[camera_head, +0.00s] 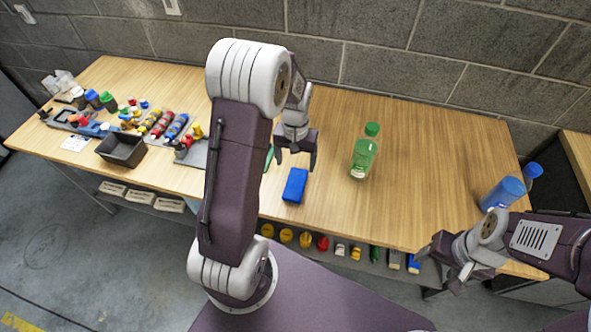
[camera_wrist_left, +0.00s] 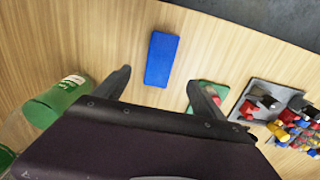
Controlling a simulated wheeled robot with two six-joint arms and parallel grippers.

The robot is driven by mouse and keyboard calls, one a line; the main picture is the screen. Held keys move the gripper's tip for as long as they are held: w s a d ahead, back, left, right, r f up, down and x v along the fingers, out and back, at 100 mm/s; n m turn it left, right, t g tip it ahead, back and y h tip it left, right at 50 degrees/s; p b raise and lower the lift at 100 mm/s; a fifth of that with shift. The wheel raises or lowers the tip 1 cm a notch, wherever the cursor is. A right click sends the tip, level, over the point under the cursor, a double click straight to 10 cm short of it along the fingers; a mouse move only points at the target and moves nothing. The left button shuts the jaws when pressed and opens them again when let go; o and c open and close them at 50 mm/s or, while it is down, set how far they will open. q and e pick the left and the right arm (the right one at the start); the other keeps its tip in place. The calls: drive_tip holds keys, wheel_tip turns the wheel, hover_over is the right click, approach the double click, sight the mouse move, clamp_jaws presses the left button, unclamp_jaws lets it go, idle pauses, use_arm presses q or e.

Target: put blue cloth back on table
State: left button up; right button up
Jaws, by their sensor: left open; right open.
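The blue cloth (camera_head: 295,185) is a small folded blue block lying on the wooden table near its front edge. It also shows in the left wrist view (camera_wrist_left: 162,59), ahead of and between the fingers. My left gripper (camera_head: 296,160) is open and empty above the table (camera_head: 423,150), just behind the cloth in the head view. In the left wrist view my left gripper (camera_wrist_left: 160,85) has its fingers spread apart, not touching the cloth. My right gripper (camera_head: 436,262) is open and empty by the table's front right edge, away from the cloth.
A green bottle (camera_head: 364,152) stands right of my left gripper. A black bin (camera_head: 121,149) and several small tools and parts lie at the left. A green item lies partly hidden beside my left arm. The back middle is clear.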

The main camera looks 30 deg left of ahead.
use_arm(q)
drive_tip(key=s+d+r+m, duration=0.1)
drive_tip(key=s+d, duration=0.2)
drive_tip(key=s, duration=0.3)
drive_tip(key=s+d+r+m+t, duration=0.1)
drive_tip(key=s+d+r, duration=0.1)
drive_tip(key=s+d, duration=0.2)
drive_tip(key=shift+s+d, duration=0.2)
drive_tip(key=shift+s, duration=0.9)
